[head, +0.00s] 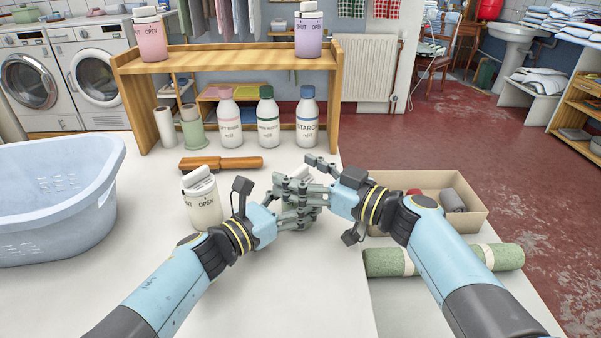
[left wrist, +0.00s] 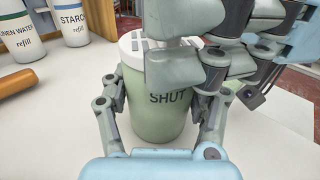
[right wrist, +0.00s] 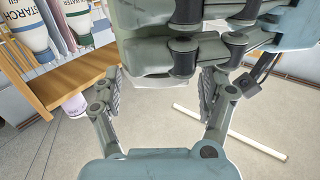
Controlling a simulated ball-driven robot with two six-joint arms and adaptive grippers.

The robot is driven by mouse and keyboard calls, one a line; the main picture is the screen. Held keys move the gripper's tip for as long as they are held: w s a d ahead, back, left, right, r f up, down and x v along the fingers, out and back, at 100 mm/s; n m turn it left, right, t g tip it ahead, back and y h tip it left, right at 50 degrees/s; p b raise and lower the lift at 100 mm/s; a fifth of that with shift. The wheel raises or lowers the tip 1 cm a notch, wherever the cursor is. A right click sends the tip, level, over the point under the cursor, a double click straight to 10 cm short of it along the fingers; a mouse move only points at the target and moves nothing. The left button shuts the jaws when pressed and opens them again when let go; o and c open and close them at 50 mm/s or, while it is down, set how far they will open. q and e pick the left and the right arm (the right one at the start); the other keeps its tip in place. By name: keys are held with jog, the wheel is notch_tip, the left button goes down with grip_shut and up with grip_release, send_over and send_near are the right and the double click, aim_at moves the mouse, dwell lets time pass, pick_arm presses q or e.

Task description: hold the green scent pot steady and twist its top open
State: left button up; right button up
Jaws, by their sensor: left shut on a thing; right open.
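The green scent pot (left wrist: 150,112) stands upright between the fingers of my left gripper (left wrist: 155,112), which is shut on its body. The word SHUT shows on its side. Its white slotted top (left wrist: 140,42) is partly covered by my right gripper in the left wrist view. In the head view the pot is mostly hidden behind the grippers, where my left gripper (head: 292,205) and right gripper (head: 310,183) meet. My right gripper (right wrist: 160,92) is open, its fingers apart at the height of the top. I cannot tell whether they touch it.
Several refill bottles stand behind, under a wooden shelf (head: 230,61). A blue basket (head: 55,200) is left; a cardboard box (head: 480,212) and green roll (head: 443,260) are right.

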jog(key=c, duration=1.1)
jog(key=shift+w+d+n+g+y, duration=0.1)
jog(key=shift+w+n+g+y, duration=0.1)
jog(key=shift+n+g+y, duration=0.5)
jog(key=n+g+y, duration=0.1)
jog(key=n+g, duration=0.1)
jog(key=g, duration=0.1)
jog(key=shift+w+g, duration=0.1)
jog(key=shift+g, duration=0.2)
jog(key=shift+f, duration=0.1)
jog(key=shift+s+f, duration=0.15)
jog(key=shift+s, duration=0.1)
jog(key=o, duration=0.9)
jog(key=shift+o, duration=1)
jog(key=v, duration=1.2)
